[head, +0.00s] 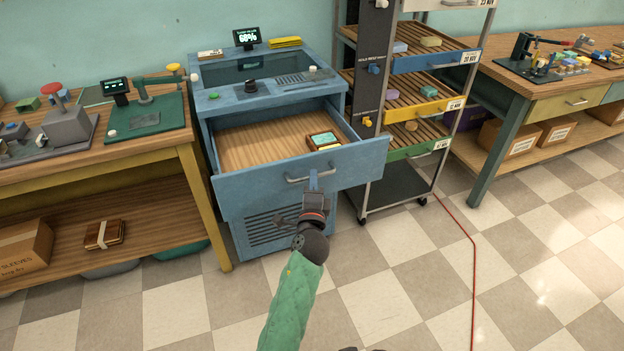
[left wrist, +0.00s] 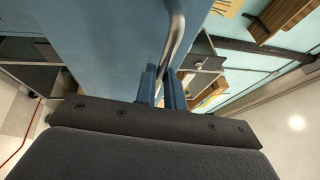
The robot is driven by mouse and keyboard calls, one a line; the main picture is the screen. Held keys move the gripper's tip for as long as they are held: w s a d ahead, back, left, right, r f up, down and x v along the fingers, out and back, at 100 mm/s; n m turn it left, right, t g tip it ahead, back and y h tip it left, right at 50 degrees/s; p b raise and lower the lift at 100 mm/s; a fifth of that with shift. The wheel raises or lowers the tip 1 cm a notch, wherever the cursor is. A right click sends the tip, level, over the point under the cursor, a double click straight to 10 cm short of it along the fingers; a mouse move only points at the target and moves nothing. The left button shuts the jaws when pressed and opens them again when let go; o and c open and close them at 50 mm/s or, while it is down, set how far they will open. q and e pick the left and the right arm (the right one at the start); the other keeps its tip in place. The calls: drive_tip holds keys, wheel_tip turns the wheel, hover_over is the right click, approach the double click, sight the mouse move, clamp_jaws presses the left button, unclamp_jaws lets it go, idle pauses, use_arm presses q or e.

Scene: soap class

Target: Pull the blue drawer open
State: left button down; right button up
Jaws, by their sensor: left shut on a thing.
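The blue drawer (head: 270,182) stands pulled out from the blue cabinet (head: 290,80), with its wooden floor bare except for a small box (head: 323,141) at the right. Its metal bar handle (head: 300,180) is on the front panel. My left gripper (head: 314,184) is at the handle's right part, shut on it. In the left wrist view the handle (left wrist: 174,45) runs between the two blue fingers (left wrist: 163,86), with the drawer front close ahead. My right gripper does not show.
A wooden bench (head: 150,150) with a green device stands close at the left. A rack (head: 402,105) with tilted shelves stands just right of the cabinet. A red cable (head: 473,270) lies on the tiled floor. The floor in front is otherwise clear.

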use_arm(q)
drive_tip(key=c, duration=1.7)
unclamp_jaws()
drive_tip(key=shift+o, duration=1.1)
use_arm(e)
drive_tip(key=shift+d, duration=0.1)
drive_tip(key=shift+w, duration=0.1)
